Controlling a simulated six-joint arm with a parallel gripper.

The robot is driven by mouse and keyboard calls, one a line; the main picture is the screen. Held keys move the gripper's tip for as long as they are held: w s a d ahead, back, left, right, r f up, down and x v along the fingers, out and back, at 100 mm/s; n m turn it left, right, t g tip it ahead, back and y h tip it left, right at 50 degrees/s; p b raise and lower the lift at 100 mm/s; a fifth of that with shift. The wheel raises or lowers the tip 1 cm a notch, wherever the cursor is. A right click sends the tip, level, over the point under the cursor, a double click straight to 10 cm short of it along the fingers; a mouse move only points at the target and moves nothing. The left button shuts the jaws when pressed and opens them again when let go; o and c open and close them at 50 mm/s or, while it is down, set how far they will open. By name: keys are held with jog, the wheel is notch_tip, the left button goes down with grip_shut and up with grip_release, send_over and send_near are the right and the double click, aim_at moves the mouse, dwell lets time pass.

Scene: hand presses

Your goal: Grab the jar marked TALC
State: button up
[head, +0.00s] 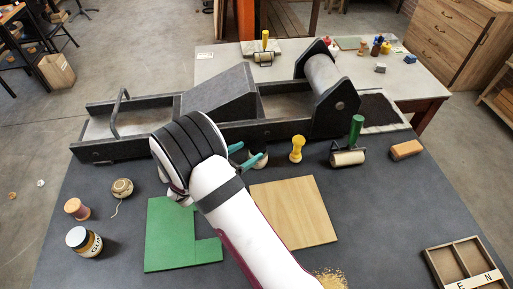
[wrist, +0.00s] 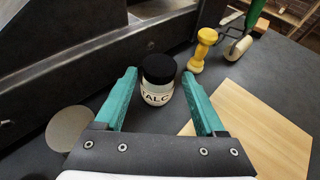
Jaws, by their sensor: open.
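The jar marked TALC (wrist: 157,95) is white with a black lid and stands upright in the wrist view. It lies ahead between the two teal fingers of my gripper (wrist: 160,92), which are spread to either side of it. I cannot tell that either finger touches it. In the head view the jar (head: 257,160) shows only partly behind my gripper (head: 243,156), close to the front of the press. My arm hides part of the area around it.
The dark hand press (head: 225,131) runs behind the jar. A yellow handled tool (head: 297,148), a green-handled roller (head: 347,157) and a wooden board (head: 295,212) are to its right. A green sheet (head: 168,235), another jar (head: 83,241) and a twine ball (head: 122,187) lie left.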

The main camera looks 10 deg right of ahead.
aim_at(263, 144)
jog(key=x, duration=0.9)
jog(key=shift+f, duration=0.4)
jog(key=shift+s, duration=0.1)
grip_shut()
